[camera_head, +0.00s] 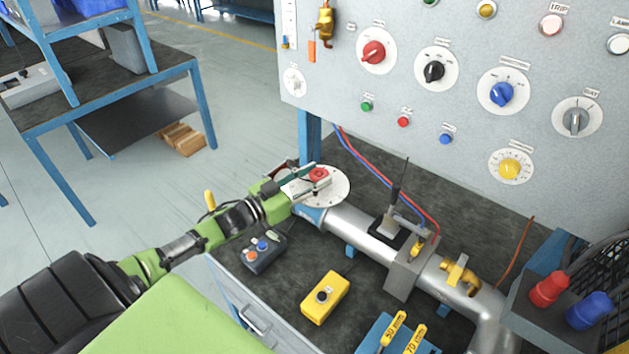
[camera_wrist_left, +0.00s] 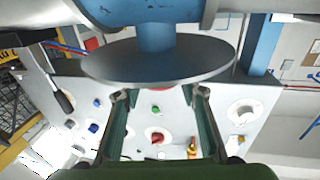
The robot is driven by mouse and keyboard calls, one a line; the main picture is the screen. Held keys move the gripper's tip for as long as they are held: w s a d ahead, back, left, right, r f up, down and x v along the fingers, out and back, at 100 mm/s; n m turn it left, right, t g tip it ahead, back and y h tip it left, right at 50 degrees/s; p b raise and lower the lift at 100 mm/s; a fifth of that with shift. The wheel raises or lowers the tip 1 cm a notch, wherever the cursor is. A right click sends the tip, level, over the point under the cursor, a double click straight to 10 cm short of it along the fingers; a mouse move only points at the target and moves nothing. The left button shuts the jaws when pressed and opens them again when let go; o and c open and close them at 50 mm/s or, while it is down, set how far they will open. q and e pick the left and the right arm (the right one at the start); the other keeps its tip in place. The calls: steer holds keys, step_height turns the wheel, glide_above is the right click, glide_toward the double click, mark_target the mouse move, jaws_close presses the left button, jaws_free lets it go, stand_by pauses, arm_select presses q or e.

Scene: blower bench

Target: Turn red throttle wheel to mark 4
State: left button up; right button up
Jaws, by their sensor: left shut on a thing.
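My left gripper (camera_head: 317,176) reaches in from the left and is shut on the wheel, one finger on each side. The dial's marks are too small to read, and the fingers hide part of the wheel. My right gripper is not in view.
A grey panel with several knobs, including another red one (camera_head: 374,52), stands behind the bench. The silver pipe (camera_head: 350,225) runs right from the dial. A yellow button box (camera_head: 325,298) and a dark control box (camera_head: 262,252) lie in front.

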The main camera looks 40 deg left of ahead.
arm_select(q)
steer(key=shift+m+h, duration=0.3)
steer(key=shift+h, duration=0.2)
steer(key=o, duration=1.1)
steer(key=shift+s+a, duration=0.1)
steer(key=v, duration=1.1)
steer(key=shift+s+a+r, duration=0.15)
steer(key=shift+s+r, duration=0.05)
steer(key=shift+s, duration=0.15)
